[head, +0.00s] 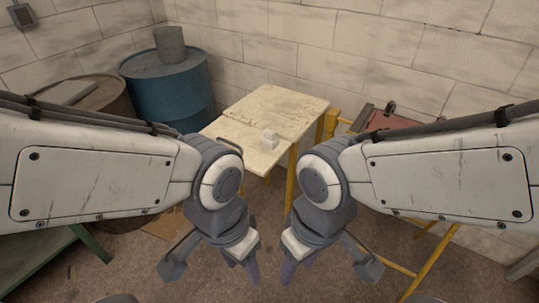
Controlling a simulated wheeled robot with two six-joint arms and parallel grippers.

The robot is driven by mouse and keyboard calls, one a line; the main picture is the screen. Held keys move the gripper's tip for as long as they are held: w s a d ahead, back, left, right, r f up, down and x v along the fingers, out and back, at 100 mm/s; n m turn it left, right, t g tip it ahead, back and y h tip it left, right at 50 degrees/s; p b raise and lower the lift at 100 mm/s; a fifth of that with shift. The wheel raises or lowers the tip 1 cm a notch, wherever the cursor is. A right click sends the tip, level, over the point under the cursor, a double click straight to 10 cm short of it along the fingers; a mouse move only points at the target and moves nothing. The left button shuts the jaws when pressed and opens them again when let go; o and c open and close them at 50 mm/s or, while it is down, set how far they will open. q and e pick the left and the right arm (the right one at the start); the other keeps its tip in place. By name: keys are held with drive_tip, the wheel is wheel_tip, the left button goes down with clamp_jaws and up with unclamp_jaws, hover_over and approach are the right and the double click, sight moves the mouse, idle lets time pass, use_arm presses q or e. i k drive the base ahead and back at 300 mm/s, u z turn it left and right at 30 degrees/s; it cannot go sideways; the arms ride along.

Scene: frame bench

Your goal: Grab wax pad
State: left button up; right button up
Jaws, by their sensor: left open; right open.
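A blue barrel (170,90) with a grey bucket (170,45) on top stands left of the table, beside a brown barrel (95,98). At the right is a yellow-framed stand (431,250) with a reddish panel (390,120). Block walls close off the back.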

sight(268, 140)
drive_tip(key=z, duration=0.3)
drive_tip(key=i, duration=1.05)
drive_tip(key=u, duration=0.7)
drive_tip(key=i, duration=0.3)
drive_tip(key=u, duration=0.25)
